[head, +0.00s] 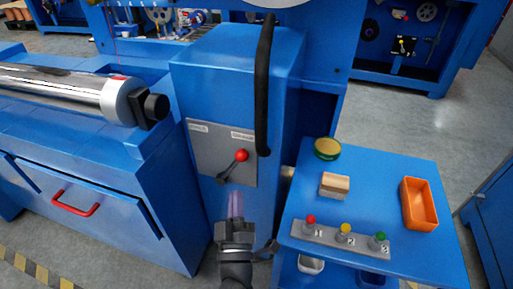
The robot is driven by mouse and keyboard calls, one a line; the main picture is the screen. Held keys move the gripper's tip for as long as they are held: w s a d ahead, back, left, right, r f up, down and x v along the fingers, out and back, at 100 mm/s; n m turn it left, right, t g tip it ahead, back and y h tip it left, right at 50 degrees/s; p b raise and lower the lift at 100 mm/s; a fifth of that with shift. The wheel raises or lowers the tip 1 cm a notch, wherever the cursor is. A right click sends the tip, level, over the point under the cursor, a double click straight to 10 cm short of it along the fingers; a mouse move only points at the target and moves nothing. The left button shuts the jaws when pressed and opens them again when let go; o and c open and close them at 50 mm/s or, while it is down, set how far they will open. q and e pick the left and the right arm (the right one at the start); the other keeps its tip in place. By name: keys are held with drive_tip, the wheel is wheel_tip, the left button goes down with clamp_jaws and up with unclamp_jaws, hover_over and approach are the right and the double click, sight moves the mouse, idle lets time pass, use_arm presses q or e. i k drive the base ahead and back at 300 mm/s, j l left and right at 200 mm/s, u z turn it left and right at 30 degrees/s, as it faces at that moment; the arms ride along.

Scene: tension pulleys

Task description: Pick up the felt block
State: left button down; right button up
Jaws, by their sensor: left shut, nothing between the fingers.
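The felt block (335,185), a small tan block with a darker band along its lower part, lies on the blue side table (389,172), between a round green-rimmed tin and a row of buttons. My left gripper (236,196) is in front of the blue cabinet, left of the table and clearly apart from the block. Its pale pinkish fingers are shut with nothing between them. My right gripper is not in view.
An orange tray (419,203) is on the table's right. The tin (327,149) is behind the block. A grey strip (330,237) with red, yellow and green buttons runs along the front. A red-knobbed lever (241,156) juts from the cabinet (210,90) above my gripper.

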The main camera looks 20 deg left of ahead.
sight(333, 185)
drive_tip(key=k+l, duration=0.2)
drive_tip(key=k, duration=0.3)
drive_tip(key=k+l, duration=0.25)
drive_tip(key=k, duration=0.2)
